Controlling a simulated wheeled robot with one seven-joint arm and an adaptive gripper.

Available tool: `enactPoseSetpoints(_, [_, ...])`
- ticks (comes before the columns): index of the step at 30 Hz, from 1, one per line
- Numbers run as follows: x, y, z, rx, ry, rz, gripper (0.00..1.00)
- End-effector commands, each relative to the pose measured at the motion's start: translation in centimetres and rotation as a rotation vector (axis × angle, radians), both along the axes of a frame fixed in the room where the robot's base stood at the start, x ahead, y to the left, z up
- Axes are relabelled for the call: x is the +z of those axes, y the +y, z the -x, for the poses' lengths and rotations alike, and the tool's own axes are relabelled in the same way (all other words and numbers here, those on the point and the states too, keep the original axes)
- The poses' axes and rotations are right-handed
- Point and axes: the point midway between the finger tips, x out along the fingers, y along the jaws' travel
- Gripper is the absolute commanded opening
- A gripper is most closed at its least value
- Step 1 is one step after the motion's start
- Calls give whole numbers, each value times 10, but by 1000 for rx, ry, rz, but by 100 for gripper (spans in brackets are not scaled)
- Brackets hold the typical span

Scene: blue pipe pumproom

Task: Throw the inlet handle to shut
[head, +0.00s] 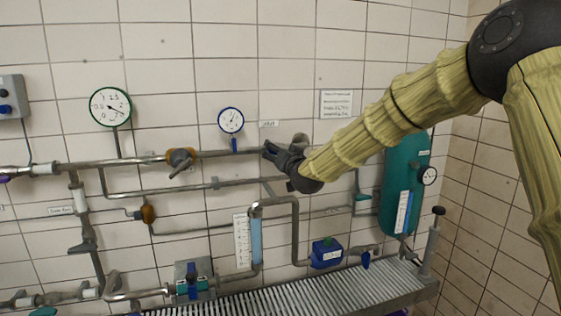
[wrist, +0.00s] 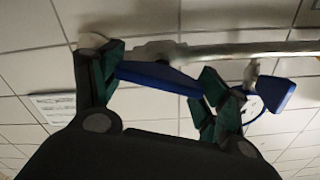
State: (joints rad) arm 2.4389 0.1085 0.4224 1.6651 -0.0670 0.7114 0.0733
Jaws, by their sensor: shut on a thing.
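The inlet handle is a blue lever (wrist: 158,78) in the wrist view, by a metal valve body on the pipe (wrist: 230,50). It lies between the green fingers of my gripper (wrist: 157,68), at a slant to the pipe. One finger is at each end of it, and the jaws are shut on it. In the head view my gripper (head: 271,152) is at the upper pipe (head: 225,154), just below a small label (head: 268,124). The lever is hidden there behind the gripper and wrist.
A blue-rimmed gauge (head: 231,121) is left of my gripper. An orange valve with a dark lever (head: 180,160) is further left on the same pipe. A paper sign (head: 336,104) and a teal tank (head: 405,185) are to the right. Lower pipes (head: 296,230) run below.

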Motion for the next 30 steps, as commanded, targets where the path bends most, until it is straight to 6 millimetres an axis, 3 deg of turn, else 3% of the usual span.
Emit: enactPoseSetpoints(30, [-7, -6, -2, -3, 291, -905, 50])
